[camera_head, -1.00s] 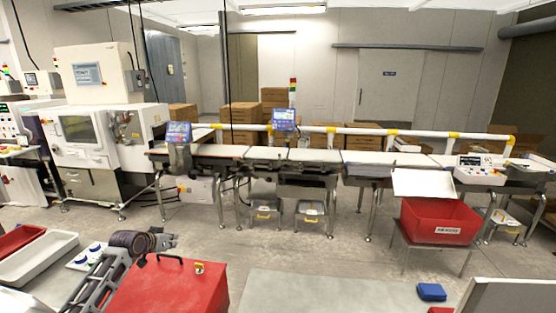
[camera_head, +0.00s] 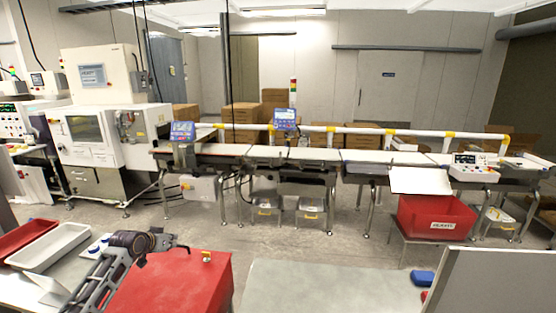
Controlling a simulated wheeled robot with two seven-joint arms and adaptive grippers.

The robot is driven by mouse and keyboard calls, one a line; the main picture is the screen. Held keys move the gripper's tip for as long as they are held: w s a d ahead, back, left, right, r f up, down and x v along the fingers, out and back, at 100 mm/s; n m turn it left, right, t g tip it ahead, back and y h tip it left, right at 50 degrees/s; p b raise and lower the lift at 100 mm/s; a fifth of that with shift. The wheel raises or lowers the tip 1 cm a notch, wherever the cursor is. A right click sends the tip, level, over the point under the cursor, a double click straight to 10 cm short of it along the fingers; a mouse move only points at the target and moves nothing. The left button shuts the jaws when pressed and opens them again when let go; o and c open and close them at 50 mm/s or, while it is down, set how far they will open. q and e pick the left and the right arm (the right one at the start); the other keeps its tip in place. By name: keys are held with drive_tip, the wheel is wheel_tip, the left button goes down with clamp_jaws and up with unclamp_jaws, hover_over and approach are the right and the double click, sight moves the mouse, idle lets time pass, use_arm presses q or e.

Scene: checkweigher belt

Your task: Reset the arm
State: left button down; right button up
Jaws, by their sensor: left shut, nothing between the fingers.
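My left gripper (camera_head: 171,241) is at the lower left in the head view, at the end of my grey and dark arm. It is shut and empty, above or just behind the red box (camera_head: 180,283); I cannot tell whether it is apart from the box. My right gripper does not show. The checkweigher belt (camera_head: 313,154) runs across the middle of the view, well beyond my left gripper.
A white tray (camera_head: 48,245) and a red tray (camera_head: 22,236) lie at the left. A red bin (camera_head: 436,218) stands before the belt at the right. A grey table top (camera_head: 320,288) is mostly bare, with a blue object (camera_head: 422,277) at its right. A pale panel (camera_head: 490,280) fills the lower right corner.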

use_arm(q)
drive_tip(key=s+d+f+m+g, duration=0.1)
drive_tip(key=s+d+f+g, duration=0.1)
drive_tip(key=s+d+f, duration=0.6)
drive_tip(key=s+d+f+m+g, duration=0.1)
drive_tip(key=s+d+f, duration=0.4)
drive_tip(key=s, duration=0.6)
drive_tip(key=s+d+r+n+g+y, duration=0.1)
drive_tip(key=s+d+g, duration=0.1)
drive_tip(key=s, duration=1)
drive_tip(key=s+d+r+n+g, duration=0.1)
drive_tip(key=s+d+g, duration=0.15)
drive_tip(key=s, duration=1.05)
wheel_tip(320, 180, down, 37)
drive_tip(key=s+b, duration=0.2)
drive_tip(key=b, duration=0.3)
drive_tip(key=s+a+f+g+b, duration=0.1)
drive_tip(key=s+a+f+b, duration=0.1)
drive_tip(key=s+f, duration=0.9)
drive_tip(key=s+a+f+b, duration=0.2)
drive_tip(key=s+f+b, duration=0.1)
drive_tip(key=s+f, duration=0.8)
wheel_tip(320, 180, down, 4)
drive_tip(key=shift+s+r+m+g, duration=0.1)
drive_tip(key=shift+s+m+g, duration=0.2)
drive_tip(key=shift+m+g, duration=0.1)
